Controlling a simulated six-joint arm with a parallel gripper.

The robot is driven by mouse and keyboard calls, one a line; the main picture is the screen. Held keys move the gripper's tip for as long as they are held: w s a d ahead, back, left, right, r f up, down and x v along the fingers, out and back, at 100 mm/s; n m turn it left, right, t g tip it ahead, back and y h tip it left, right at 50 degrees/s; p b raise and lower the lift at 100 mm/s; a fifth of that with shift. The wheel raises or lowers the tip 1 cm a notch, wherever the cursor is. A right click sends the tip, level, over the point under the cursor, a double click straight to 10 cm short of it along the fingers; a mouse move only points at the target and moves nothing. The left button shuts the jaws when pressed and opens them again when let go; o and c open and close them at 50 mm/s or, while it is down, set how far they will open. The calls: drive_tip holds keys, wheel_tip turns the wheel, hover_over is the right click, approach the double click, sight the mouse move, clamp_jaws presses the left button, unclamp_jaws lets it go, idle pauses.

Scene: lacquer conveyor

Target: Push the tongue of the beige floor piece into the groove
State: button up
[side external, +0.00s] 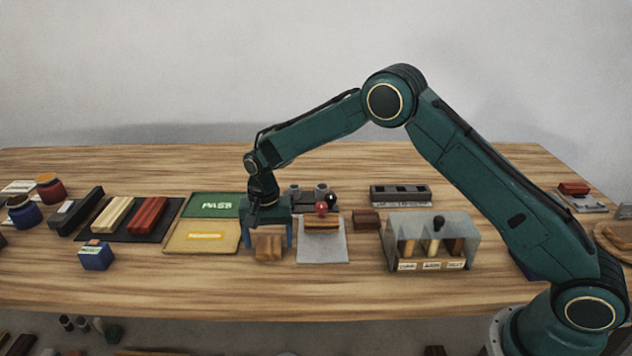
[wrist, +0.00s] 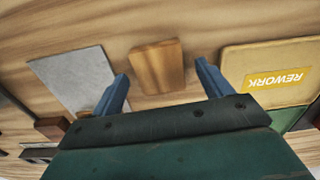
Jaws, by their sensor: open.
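A tan wooden block (side external: 268,249) sits on the table below my gripper (side external: 267,242); it also shows in the wrist view (wrist: 157,66). I cannot tell for sure that it is the beige floor piece, and no tongue is clear on it. My gripper is open, its blue fingers on either side of the block with gaps showing in the wrist view (wrist: 161,72). A brown layered wooden piece (side external: 322,226) rests on a grey plate (side external: 322,250) to the right; a groove cannot be made out. The plate shows in the wrist view (wrist: 72,72).
The yellow REWORK tray (side external: 202,247) and green PASS tray (side external: 212,204) stand left of my gripper. A red ball (side external: 321,209) is by the layered piece. A compartmented holder (side external: 431,264) stands right. Bare table lies in front.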

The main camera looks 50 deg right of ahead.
drive_tip(key=shift+f, duration=0.45)
drive_tip(key=c, duration=1.1)
